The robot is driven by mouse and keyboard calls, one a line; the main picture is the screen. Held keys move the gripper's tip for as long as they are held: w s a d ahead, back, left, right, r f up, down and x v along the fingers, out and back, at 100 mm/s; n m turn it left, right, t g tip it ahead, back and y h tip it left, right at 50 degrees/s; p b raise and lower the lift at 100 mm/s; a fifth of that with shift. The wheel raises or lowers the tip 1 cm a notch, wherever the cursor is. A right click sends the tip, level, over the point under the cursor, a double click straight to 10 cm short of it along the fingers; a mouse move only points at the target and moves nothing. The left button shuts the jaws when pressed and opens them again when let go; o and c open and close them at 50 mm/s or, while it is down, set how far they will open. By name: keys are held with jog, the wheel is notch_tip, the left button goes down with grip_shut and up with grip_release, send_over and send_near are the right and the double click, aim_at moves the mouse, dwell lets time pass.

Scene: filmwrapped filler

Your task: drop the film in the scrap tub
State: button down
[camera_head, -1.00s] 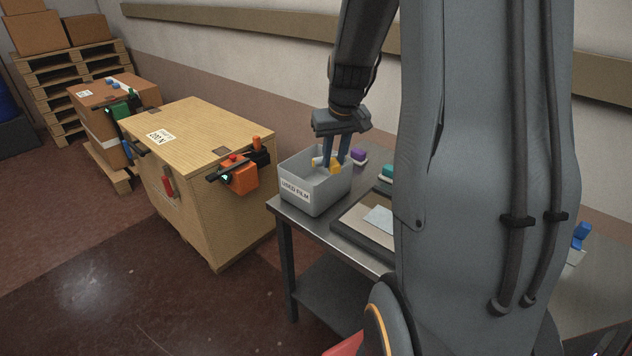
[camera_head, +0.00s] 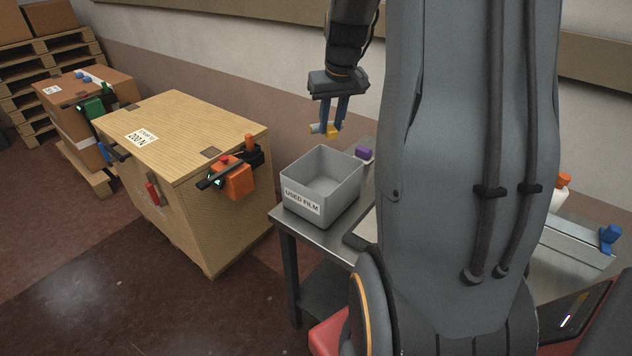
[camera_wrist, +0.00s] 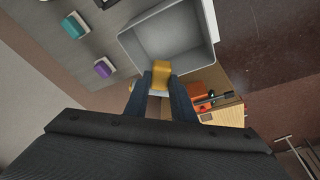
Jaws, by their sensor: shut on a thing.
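The grey open tub (camera_head: 338,206), labelled "USED FILM", stands on the left end of the metal table; the part of its inside that shows is bare. It also shows at the top of the wrist view (camera_wrist: 134,48). My gripper (camera_head: 331,120) is above the tub's far left rim, pointing down, shut on a small yellow piece (camera_head: 332,131) with a paler rounded end to its left. In the wrist view the yellow piece (camera_wrist: 161,72) sits between my fingertips. I cannot tell whether any clear film is with it.
A wooden crate (camera_head: 185,130) with an orange tool (camera_head: 234,182) on its side stands left of the table. A purple block (camera_head: 365,153) lies behind the tub. A teal block (camera_wrist: 73,27) lies farther along the table. My arm hides much of the table.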

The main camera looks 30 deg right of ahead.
notch_tip(320, 180, down, 6)
jog(key=b, duration=0.5)
jog(key=shift+s, duration=0.1)
jog(key=c, duration=1.4)
grip_release()
jog(key=shift+c, duration=0.2)
jog(key=shift+b+v, duration=0.7)
jog(key=shift+v, duration=3.25)
jog(key=s+a+f+n, duration=0.1)
jog(key=s+a+f, duration=0.3)
jog(key=a, duration=0.4)
jog(key=s+a+f+n+g, duration=0.1)
jog(key=s+a+f, duration=0.3)
jog(key=a, duration=0.4)
jog(key=s+a+f+n+g, duration=0.1)
jog(key=s+a+f, duration=0.3)
jog(key=a, duration=0.4)
jog(key=shift+s+a+f+y, duration=0.35)
jog(key=shift+a+f+y, duration=0.05)
jog(key=shift+f, duration=0.45)
